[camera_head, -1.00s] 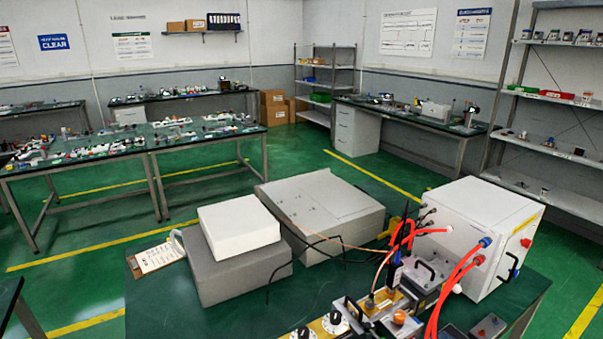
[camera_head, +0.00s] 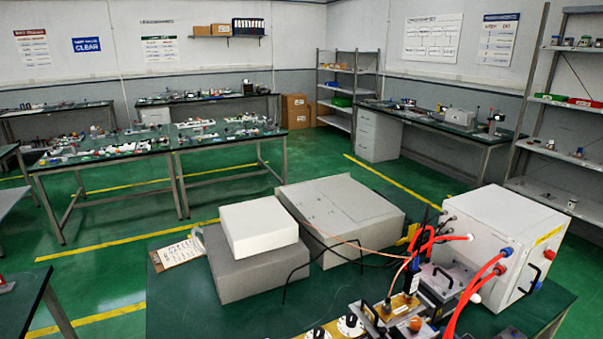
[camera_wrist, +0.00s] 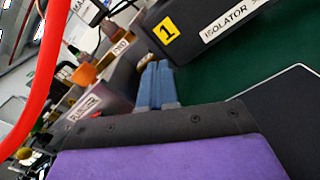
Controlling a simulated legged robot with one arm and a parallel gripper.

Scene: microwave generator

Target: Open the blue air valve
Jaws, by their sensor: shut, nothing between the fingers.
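A white box-shaped unit (camera_head: 490,262) stands at the right of the table in the head view, with red hoses on its faces. Blue fittings (camera_head: 507,251) show on it where a red hose meets its side. I cannot tell which blue part is the air valve. My gripper (camera_wrist: 155,82) shows only in the wrist view, as two blue-grey fingers close together beyond a dark bracket and purple pad. It is shut and empty, beside a dark block labelled ISOLATOR (camera_wrist: 205,30). Whether the fingertips touch anything is hidden.
A red hose (camera_wrist: 42,75) crosses the left of the wrist view.

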